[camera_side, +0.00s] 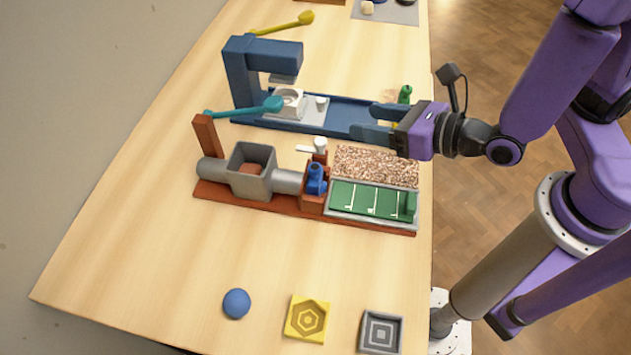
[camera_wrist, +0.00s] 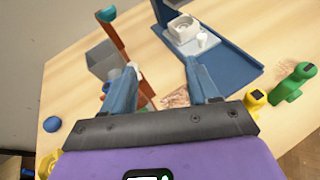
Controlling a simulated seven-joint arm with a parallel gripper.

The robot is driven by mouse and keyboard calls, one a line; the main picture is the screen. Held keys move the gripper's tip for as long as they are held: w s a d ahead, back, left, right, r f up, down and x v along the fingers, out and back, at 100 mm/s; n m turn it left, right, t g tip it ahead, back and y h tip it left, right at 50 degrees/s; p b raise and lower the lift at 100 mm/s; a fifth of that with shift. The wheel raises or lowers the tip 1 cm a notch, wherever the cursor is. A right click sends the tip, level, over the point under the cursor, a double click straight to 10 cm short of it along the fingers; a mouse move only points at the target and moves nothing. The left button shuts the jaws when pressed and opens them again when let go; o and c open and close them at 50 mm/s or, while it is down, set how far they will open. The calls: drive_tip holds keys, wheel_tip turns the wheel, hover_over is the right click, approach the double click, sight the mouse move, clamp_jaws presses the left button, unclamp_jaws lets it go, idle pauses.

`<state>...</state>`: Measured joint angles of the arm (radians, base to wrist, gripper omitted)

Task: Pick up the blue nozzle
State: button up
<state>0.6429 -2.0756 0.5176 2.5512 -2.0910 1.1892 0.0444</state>
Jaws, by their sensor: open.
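The blue nozzle (camera_side: 316,179) sits upright against the brown end block of a grey clay machine (camera_side: 252,178) in the side view. In the wrist view a bit of blue beside my left-hand finger may be this nozzle, mostly hidden. My gripper (camera_side: 364,121) is open and empty, above and to the right of the nozzle in the side view, over the blue-based press. Its two blue-grey fingers also show in the wrist view (camera_wrist: 162,70), spread apart. A green nozzle (camera_wrist: 292,82) and a yellow one (camera_wrist: 255,99) stand right of the fingers there.
A green tray (camera_side: 370,203) and a speckled bed (camera_side: 376,165) lie right of the nozzle. A blue ball (camera_side: 236,303), yellow tile (camera_side: 307,319) and grey tile (camera_side: 381,332) lie in front, with clear table between.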

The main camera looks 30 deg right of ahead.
sight(319, 176)
drive_tip(key=s+a+f+n+g+y, duration=0.1)
drive_tip(key=a+n, duration=0.1)
drive_tip(key=s+a+f+n+g+y, duration=0.1)
drive_tip(key=s, duration=0.1)
drive_tip(key=s+a+f+n+g+y, duration=0.1)
drive_tip(key=s+a+f+n+y, duration=0.1)
drive_tip(key=shift+a+n, duration=0.3)
drive_tip(key=shift+x, duration=3.65)
drive_tip(key=shift+s, duration=0.1)
drive_tip(key=c, duration=0.8)
